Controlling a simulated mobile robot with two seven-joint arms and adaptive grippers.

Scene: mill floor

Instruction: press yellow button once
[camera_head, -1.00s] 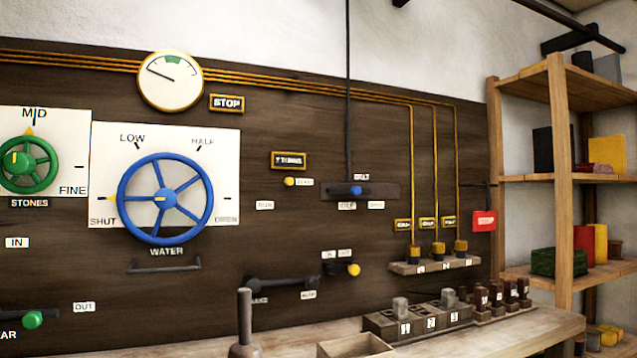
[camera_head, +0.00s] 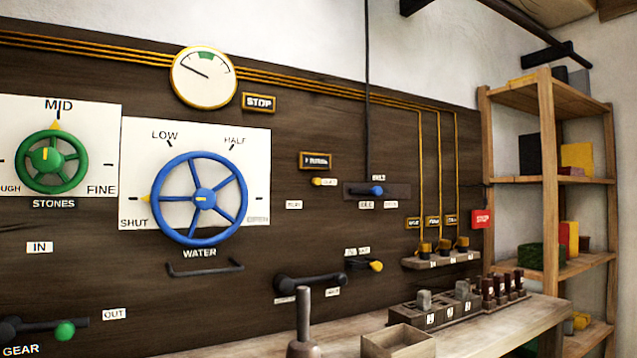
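A small round yellow knob (camera_head: 317,182) sits on the dark wall panel under a yellow-framed sign, with a small white label at its right. A second yellow piece (camera_head: 376,266) is the tip of a short black handle lower on the panel. Several dark pieces with yellow tops (camera_head: 424,248) stand on a small ledge to the right. I cannot tell from this view which of these is a button that presses in. Neither of my grippers shows in the head view.
A blue wheel (camera_head: 199,198) and a green wheel (camera_head: 51,161) are on the panel at left. A bench (camera_head: 529,318) below carries an open box (camera_head: 398,341), a dark upright handle (camera_head: 303,322) and numbered blocks (camera_head: 430,318). A wooden shelf (camera_head: 551,180) stands at right.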

